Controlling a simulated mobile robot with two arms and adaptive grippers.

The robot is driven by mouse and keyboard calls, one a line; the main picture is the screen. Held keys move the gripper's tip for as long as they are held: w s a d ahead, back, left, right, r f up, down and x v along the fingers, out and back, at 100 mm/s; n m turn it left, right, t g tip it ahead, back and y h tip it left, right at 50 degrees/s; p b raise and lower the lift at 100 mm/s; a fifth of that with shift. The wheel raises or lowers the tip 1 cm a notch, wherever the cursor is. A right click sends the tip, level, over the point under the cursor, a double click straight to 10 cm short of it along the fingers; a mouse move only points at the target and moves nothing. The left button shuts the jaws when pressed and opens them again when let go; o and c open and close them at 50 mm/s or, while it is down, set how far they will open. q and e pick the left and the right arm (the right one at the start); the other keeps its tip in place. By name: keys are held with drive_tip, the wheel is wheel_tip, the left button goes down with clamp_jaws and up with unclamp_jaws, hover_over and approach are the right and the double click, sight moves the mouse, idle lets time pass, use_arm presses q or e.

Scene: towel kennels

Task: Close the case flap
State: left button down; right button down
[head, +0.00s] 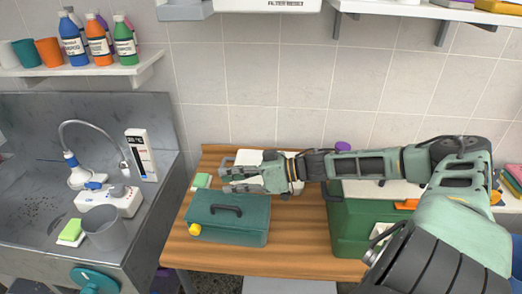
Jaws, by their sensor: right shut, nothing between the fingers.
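The teal case (239,237) stands on the wooden table at centre left. Its top (240,202), with a dark handle, looks level and down on the body; my gripper partly covers its rear edge, so I cannot tell whether a gap is there. My right gripper (228,180) reaches in from the right and is shut and empty. It is over or just behind the case's rear edge; contact cannot be told. My left gripper is not in view.
A larger green box (348,236) stands right of the case, under my right arm. A white item (249,157) is behind my gripper. A steel sink (40,150) is at left, with a grey cup (104,232). Bare table (220,258) lies in front of the case.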

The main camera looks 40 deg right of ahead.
drive_tip(key=p+v, duration=0.2)
drive_tip(key=v, duration=0.7)
drive_tip(key=shift+s+f, duration=0.15)
drive_tip(key=shift+s, duration=0.2)
drive_tip(key=shift+a, duration=0.1)
